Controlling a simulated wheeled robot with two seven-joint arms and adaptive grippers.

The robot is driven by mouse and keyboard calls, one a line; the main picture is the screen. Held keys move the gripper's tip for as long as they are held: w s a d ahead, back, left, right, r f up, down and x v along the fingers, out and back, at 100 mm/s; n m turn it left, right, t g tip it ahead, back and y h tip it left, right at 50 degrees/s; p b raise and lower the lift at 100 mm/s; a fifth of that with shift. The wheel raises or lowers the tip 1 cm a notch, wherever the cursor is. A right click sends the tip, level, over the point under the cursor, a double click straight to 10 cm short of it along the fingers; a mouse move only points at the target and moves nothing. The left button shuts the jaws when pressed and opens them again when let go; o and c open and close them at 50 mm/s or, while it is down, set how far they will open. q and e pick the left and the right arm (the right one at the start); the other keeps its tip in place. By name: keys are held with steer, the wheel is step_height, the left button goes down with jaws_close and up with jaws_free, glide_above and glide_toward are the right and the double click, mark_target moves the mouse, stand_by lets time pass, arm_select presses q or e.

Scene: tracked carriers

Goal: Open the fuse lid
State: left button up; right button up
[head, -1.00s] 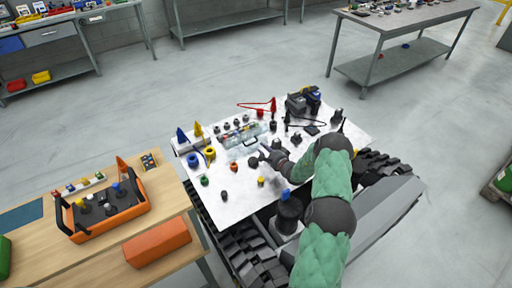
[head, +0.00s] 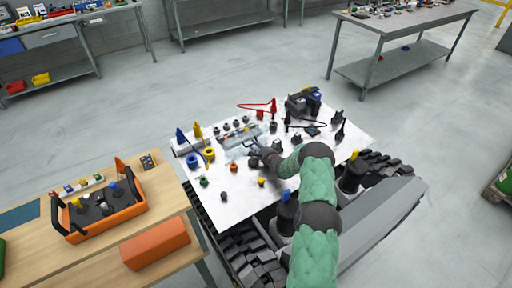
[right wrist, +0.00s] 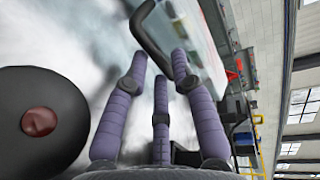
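The fuse box with its clear lid (head: 236,141) sits on the white top of the tracked carrier, near its far left part. The lid's dark bar handle (right wrist: 152,38) shows large in the right wrist view, just beyond my fingertips. My right gripper (head: 258,152) is at the handle's near side in the head view. In the right wrist view its purple fingers (right wrist: 160,66) are spread apart, with the handle's lower end near the gap between them. I cannot tell whether they touch it. The lid looks down over the box. My left gripper is out of view.
Black knobs, coloured plugs and cones crowd the carrier top (head: 222,208) around the box. A round black knob with a red centre (right wrist: 40,121) is close beside my right fingers. A wooden bench (head: 90,245) with an orange tool carrier (head: 128,211) stands at left.

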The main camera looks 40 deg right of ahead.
jaws_close()
